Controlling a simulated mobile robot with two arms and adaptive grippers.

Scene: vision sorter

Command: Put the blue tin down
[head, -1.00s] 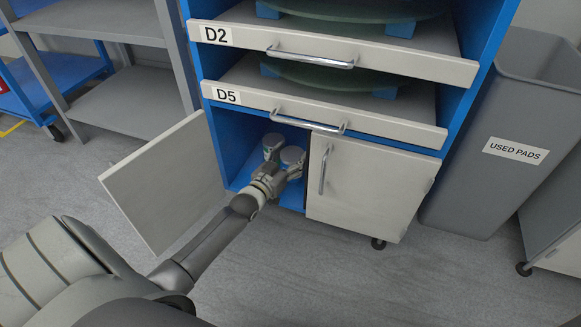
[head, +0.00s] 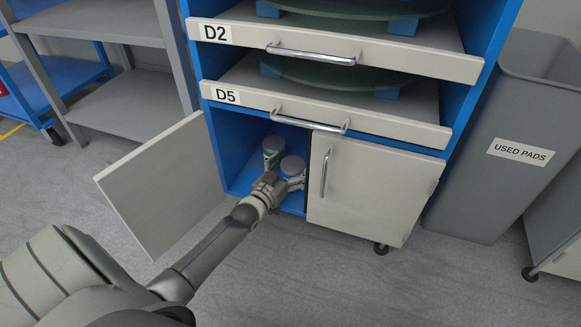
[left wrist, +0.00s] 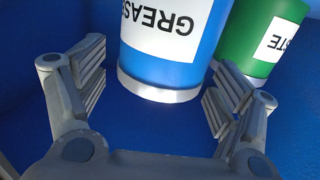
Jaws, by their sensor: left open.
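The blue tin (left wrist: 172,45), labelled GREASE, stands between the two spread fingers of my left gripper (left wrist: 158,58), with visible gaps on both sides. In the head view its grey lid (head: 293,164) shows inside the open left half of the lower cupboard (head: 236,165); its body is mostly hidden. My left gripper (head: 282,175) is open and reaches into the cupboard low at the tin. My right gripper is not in view.
A green tin (left wrist: 262,40) stands close beside the blue one; its grey lid (head: 273,144) is behind left. The open door (head: 155,185) stands left of my arm and the closed door (head: 370,185) is right. Drawer D5 (head: 300,108) juts out above.

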